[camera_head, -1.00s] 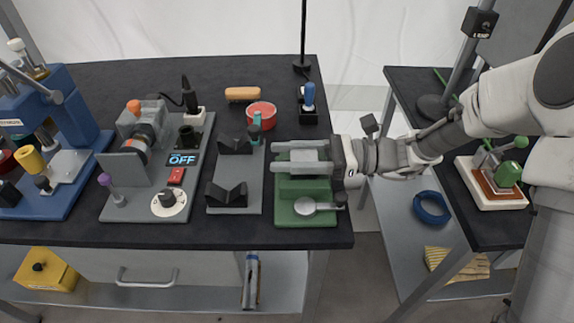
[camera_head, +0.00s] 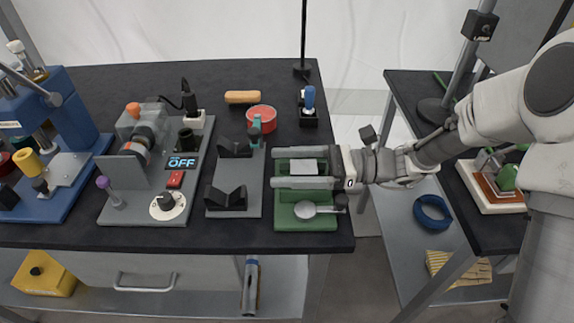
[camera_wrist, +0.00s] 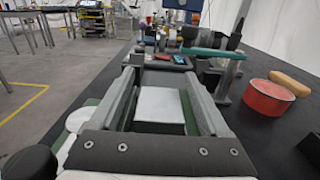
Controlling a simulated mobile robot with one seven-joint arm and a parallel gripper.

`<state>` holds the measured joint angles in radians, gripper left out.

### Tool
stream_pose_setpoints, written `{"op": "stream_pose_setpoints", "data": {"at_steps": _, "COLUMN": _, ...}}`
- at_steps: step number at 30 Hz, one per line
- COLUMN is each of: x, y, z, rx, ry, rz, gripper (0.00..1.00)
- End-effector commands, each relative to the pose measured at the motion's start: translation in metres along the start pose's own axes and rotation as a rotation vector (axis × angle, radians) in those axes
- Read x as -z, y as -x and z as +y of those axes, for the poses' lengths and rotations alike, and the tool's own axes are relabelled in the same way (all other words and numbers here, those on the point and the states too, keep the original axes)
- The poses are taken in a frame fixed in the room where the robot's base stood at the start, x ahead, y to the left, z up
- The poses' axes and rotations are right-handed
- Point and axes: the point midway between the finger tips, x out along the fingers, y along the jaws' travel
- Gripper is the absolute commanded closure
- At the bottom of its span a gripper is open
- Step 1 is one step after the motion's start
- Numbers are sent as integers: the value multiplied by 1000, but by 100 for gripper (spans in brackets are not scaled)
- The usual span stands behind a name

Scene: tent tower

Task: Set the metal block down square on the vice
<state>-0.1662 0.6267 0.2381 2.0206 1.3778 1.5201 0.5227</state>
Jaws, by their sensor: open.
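The metal block (camera_head: 303,167) is a pale, flat-topped piece over the back part of the green vice (camera_head: 322,222). It appears to rest there, with its edges roughly parallel to the fingers, but its underside is hidden. My gripper (camera_head: 275,168) is open, reaching in from the right with one finger on each side of the block. In the wrist view a gap shows between block and right finger.
A grey plate with black V-blocks (camera_head: 227,197) stands just left of the vice. A red bowl (camera_head: 262,119), a sanding-coloured roll (camera_head: 242,97) and a blue-handled tool (camera_head: 309,97) lie behind. A gap separates this table from the right one.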

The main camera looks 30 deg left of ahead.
Motion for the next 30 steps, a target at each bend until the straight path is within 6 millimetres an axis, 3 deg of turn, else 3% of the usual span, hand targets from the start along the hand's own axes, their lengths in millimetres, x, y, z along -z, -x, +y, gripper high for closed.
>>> {"op": "stream_pose_setpoints", "data": {"at_steps": 5, "x": -3, "y": 23, "z": -1, "rx": 5, "ry": 0, "rz": 1, "gripper": 20}}
{"op": "stream_pose_setpoints", "data": {"at_steps": 12, "x": -3, "y": 75, "z": -1, "rx": 5, "ry": 0, "rz": 0, "gripper": 20}}
{"op": "stream_pose_setpoints", "data": {"at_steps": 18, "x": -2, "y": 108, "z": -1, "rx": 3, "ry": 0, "rz": 0, "gripper": 20}}
{"op": "stream_pose_setpoints", "data": {"at_steps": 30, "x": -1, "y": 120, "z": 0, "rx": -1, "ry": 0, "rz": 0, "gripper": 20}}
